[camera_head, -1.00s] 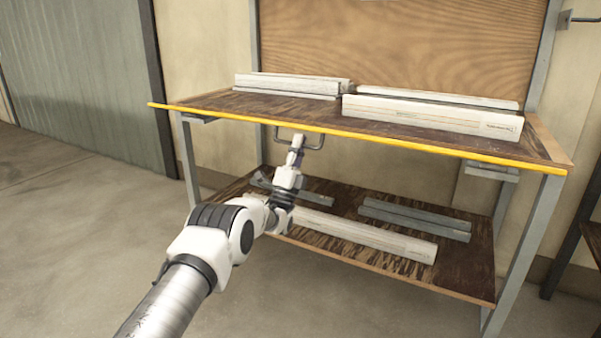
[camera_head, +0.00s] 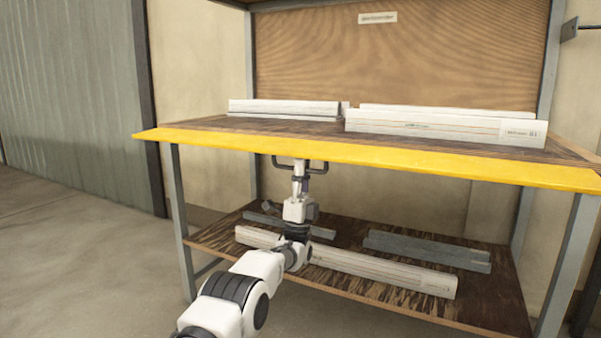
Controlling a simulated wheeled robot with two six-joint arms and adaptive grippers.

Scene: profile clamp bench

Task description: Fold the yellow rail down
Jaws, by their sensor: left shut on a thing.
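The yellow rail (camera_head: 400,163) runs along the front edge of the bench top, with its broad yellow face showing. A dark bar handle (camera_head: 317,168) hangs under the rail, left of the middle. My left gripper (camera_head: 300,165) reaches up from below and is shut on the handle; its fingertips are small and partly hidden against the handle. My right gripper is not in view.
Long pale profiles (camera_head: 445,124) lie on the bench top (camera_head: 210,124) behind the rail. The lower shelf (camera_head: 340,225) carries another pale profile (camera_head: 385,272) and grey bars (camera_head: 428,247). Grey legs (camera_head: 174,215) stand at both ends. Open floor lies left.

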